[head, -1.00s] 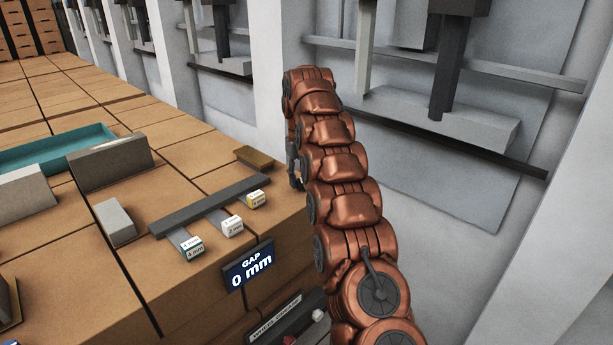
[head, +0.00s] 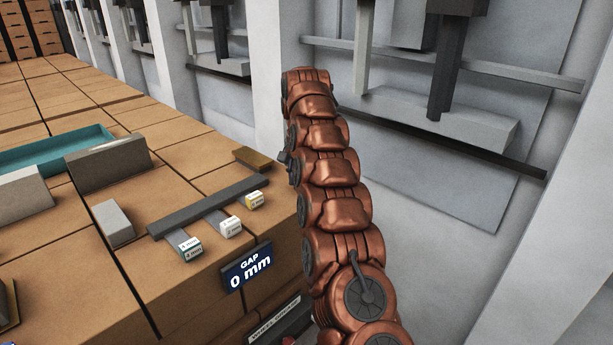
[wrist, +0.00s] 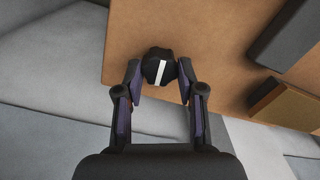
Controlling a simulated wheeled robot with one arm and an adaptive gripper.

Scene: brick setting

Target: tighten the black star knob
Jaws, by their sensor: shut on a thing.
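The black star knob (wrist: 157,62) shows in the wrist view with a white stripe across it, at the edge of the brown block face. My gripper (wrist: 158,76) has one finger on each side of it and is shut on it. The stripe runs slanted, from upper right to lower left. In the head view the knob is hidden behind my copper arm, and only a small dark bit of my gripper shows at the arm's left.
A sign (head: 248,268) reads "GAP 0 mm". Labelled gauge tabs (head: 230,227) hang from a dark bar (head: 208,206). Grey blocks (head: 113,222) and a teal tray (head: 55,150) sit on the brown bench. A white wall stands right of my arm.

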